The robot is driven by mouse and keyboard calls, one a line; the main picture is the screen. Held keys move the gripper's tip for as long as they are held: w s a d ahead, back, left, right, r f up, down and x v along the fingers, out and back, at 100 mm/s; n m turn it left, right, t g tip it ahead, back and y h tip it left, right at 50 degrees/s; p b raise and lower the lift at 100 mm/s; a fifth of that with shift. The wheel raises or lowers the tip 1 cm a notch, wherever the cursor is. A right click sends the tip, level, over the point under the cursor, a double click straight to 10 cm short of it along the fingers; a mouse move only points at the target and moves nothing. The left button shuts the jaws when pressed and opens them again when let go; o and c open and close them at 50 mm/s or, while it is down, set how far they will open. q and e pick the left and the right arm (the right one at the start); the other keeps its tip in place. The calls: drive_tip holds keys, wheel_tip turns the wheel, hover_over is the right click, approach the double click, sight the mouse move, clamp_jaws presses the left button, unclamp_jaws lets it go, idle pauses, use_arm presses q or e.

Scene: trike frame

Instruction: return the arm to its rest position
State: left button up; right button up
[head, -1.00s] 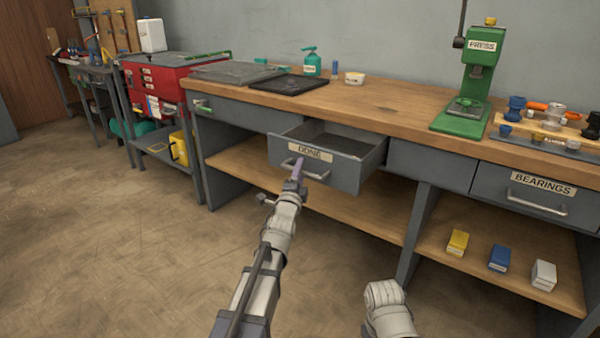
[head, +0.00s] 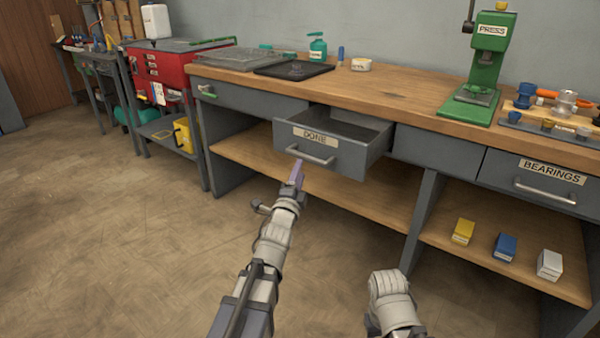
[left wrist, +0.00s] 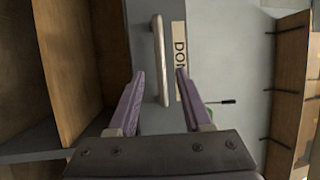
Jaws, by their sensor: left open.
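My left gripper (head: 297,174) is open and empty in front of the pulled-out DONE drawer (head: 345,158), a little below its handle (head: 310,155). In the left wrist view the two purple fingers (left wrist: 157,95) stand apart, with the drawer handle (left wrist: 160,60) beyond them, and no contact can be made out. The drawer stands open, and the part of its inside that shows looks empty. My right arm shows only as a pale link at the bottom of the head view; its gripper is out of view.
A BEARINGS drawer (head: 545,184) is shut at right. Small boxes (head: 504,247) sit on the lower shelf. The floor at left is clear.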

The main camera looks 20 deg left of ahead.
use_arm(q)
drive_tip(key=shift+d, duration=0.1)
drive_tip(key=s+d+f+n+g+p, duration=0.1)
drive_tip(key=s+d+f+n+g, duration=0.35)
drive_tip(key=f, duration=0.35)
drive_tip(key=s+d+f+n+g+p, duration=0.1)
drive_tip(key=s+d+f+n+g, duration=0.2)
drive_tip(key=d+f+g, duration=0.4)
drive_tip(key=s+d+f+n+g, duration=0.2)
drive_tip(key=s+g, duration=0.1)
drive_tip(key=s, duration=0.4)
drive_tip(key=s+d+f+n+g+p, duration=0.1)
drive_tip(key=s+f+g, duration=0.2)
drive_tip(key=s, duration=0.4)
drive_tip(key=s+d+f+n+g, duration=0.2)
drive_tip(key=s+g, duration=0.1)
drive_tip(key=s, duration=0.5)
wheel_tip(320, 180, up, 37)
drive_tip(key=p, duration=3.8)
drive_tip(key=shift+w+r, duration=0.2)
drive_tip(key=shift+w, duration=0.25)
